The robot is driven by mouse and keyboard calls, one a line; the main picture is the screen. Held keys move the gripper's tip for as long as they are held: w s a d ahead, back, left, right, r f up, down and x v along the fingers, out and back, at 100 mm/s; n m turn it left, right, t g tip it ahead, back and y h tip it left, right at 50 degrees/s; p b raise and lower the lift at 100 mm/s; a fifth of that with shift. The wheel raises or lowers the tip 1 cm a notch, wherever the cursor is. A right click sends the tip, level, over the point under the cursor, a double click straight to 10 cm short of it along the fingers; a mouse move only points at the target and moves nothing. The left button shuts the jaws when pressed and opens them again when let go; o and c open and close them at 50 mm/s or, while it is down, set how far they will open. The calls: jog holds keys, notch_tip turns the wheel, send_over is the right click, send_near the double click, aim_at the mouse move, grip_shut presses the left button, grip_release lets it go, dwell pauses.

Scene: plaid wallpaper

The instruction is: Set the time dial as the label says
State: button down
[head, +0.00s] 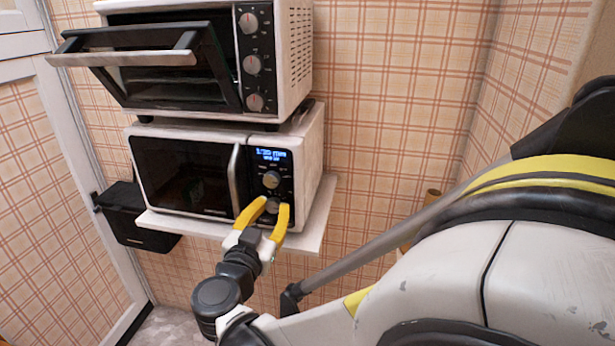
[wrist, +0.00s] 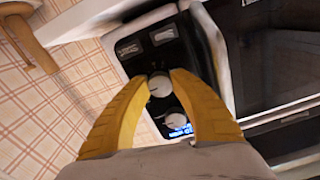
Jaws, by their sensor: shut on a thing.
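The white microwave (head: 309,150) has a black control panel with a lit blue display (head: 271,154) at its top; its small text looks like a time in minutes, but I cannot read it surely. Below it are an upper dial (head: 271,180) and a lower dial (head: 272,205). My gripper (head: 269,209) has its yellow fingers around the lower dial. In the wrist view, turned about upside down, the lower dial (wrist: 160,86) sits between the fingertips, and the upper dial (wrist: 177,121) lies nearer the display. I cannot read which dial is marked for time.
A toaster oven (head: 298,50) with its door tilted partly open stands on top of the microwave. Both rest on a white shelf (head: 313,232). A black box (head: 127,215) hangs on the wall at left. The microwave door handle (head: 234,178) is close left of my gripper.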

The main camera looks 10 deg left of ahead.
jog(key=c, duration=1.1)
grip_release()
jog(key=s, duration=0.8)
jog(key=s+a, duration=0.1)
jog(key=s, duration=0.3)
jog(key=shift+d, duration=0.1)
